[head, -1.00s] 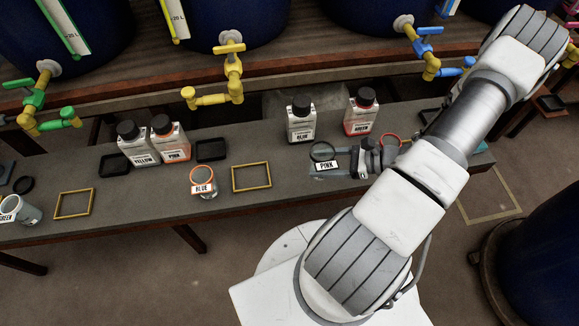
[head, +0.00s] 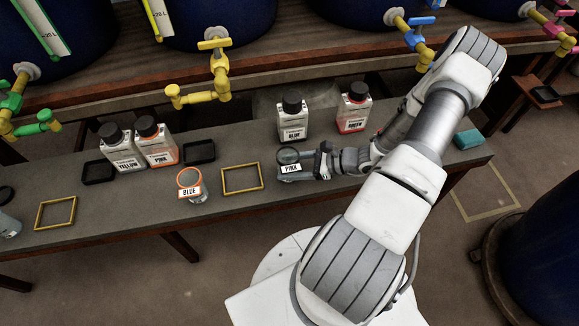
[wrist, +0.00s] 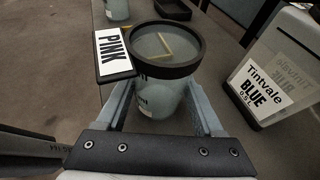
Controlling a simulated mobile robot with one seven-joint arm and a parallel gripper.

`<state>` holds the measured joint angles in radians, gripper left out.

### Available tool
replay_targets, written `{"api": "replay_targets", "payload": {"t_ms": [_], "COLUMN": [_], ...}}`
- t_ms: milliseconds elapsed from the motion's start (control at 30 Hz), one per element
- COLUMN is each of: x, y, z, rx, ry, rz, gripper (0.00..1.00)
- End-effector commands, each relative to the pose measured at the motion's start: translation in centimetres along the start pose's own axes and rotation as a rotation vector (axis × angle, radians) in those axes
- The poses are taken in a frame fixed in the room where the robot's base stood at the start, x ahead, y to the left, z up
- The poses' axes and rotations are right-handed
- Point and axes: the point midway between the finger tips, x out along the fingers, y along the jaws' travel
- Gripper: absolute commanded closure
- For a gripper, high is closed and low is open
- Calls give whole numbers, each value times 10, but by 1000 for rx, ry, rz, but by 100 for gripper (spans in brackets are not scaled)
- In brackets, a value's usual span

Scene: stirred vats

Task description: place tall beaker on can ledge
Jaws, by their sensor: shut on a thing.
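A clear beaker with a black rim and a PINK tag (head: 289,158) is in my gripper (head: 306,166). In the wrist view this beaker (wrist: 158,92) stands upright between the two fingers (wrist: 160,108), which are shut on it. In the head view it is over the grey bench, just right of a yellow square frame (head: 242,179). I cannot tell whether its base touches the bench. Another beaker, with an orange rim and a BLUE tag (head: 191,186), stands left of that frame. I cannot tell which surface is the can ledge.
Bottles marked BLUE (head: 292,120) and GREEN (head: 353,110) stand behind the held beaker. YELLOW (head: 122,150) and PINK (head: 156,143) bottles stand farther left. A second yellow frame (head: 55,213) lies empty. A teal block (head: 468,139) lies at the bench's right end.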

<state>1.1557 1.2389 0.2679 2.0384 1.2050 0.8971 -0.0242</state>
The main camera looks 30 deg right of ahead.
Motion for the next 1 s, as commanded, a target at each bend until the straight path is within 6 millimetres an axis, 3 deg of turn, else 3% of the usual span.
{"api": "replay_targets", "payload": {"t_ms": [167, 200, 333, 733, 1000], "x": [2, 1, 1, -3, -56], "y": [0, 0, 0, 0, -1], "z": [-4, -2, -2, 2, 3], "rx": [0, 0, 0, 0, -1], "ry": [0, 0, 0, 1, 3], "rz": [0, 0, 0, -1, -5], "gripper": [86, 25, 2, 1, 1]}}
